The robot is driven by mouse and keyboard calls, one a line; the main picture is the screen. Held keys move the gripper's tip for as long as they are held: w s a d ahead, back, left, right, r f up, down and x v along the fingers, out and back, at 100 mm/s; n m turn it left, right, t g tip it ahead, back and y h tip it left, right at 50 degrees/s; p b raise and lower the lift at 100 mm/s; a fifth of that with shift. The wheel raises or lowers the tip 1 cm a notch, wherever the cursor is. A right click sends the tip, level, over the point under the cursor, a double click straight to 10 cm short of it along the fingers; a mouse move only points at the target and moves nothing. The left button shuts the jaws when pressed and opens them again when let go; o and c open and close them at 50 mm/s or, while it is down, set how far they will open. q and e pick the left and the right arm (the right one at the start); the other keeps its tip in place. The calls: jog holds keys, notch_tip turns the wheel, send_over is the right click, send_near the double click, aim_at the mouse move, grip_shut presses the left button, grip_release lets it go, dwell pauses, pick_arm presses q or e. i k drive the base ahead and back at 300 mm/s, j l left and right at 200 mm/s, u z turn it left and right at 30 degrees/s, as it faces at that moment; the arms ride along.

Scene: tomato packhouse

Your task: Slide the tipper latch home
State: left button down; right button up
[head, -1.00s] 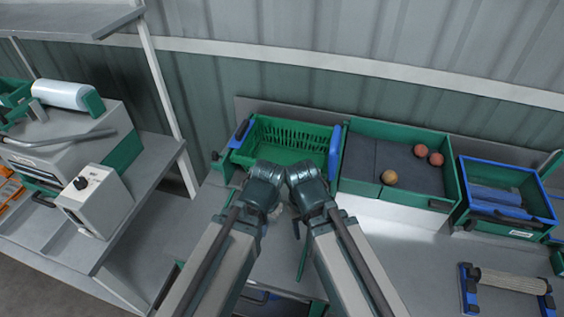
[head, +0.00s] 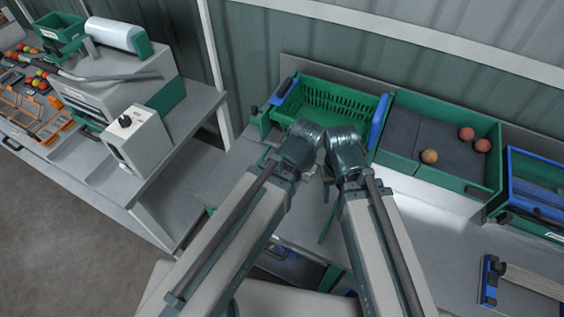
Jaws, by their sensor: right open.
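The tipper appears to be the green slotted crate (head: 338,87) held between blue side pieces, at the back of the bench. A small black knob (head: 254,109) stands at its left side; I cannot tell whether it is the latch. A thin green lever (head: 328,225) shows between my forearms. My two arms meet in front of the crate, with the wrists close together. My right gripper (head: 328,174) is open, mostly hidden below the wrists, and no held thing shows. My left gripper is hidden behind its wrist.
Right of the crate is a green tray (head: 491,134) with a dark mat and three tomatoes (head: 467,133). A grey machine (head: 135,95) stands left, across a gap. Bare bench (head: 228,170) shows left of my wrists.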

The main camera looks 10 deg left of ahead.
aim_at(255, 114)
jog(key=k+j, duration=0.2)
jog(key=i+j, duration=0.1)
jog(key=j, duration=0.3)
jog(key=i+j, duration=0.1)
jog(key=j, duration=0.3)
jog(key=i+j+z, duration=0.1)
jog(key=j, duration=0.3)
jog(key=i+j, duration=0.15)
jog(key=j, duration=0.25)
